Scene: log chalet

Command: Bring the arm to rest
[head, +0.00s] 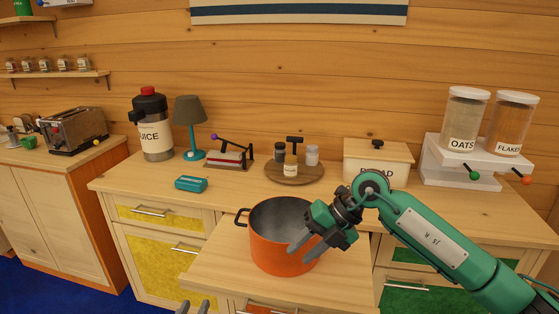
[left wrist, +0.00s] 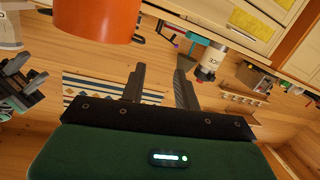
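My right arm (head: 440,250) reaches in from the right in the head view. Its gripper (head: 301,253) is in front of the right side of an orange pot (head: 275,258), its grey fingers apart and nothing seen between them. Whether it touches the pot I cannot tell. My left gripper (head: 194,306) shows only as fingertips at the bottom edge of the head view. In the left wrist view the left gripper (left wrist: 157,76) is open and empty, below and right of the pot (left wrist: 98,20). The right gripper (left wrist: 30,72) shows at the left there.
The pot stands on a wooden board (head: 207,268) jutting from the counter (head: 130,178). Behind are a teal box (head: 191,184), a round tray (head: 272,176), a bread box (head: 370,155), a juice dispenser (head: 152,125) and a lamp (head: 190,115). Floor at the lower left is free.

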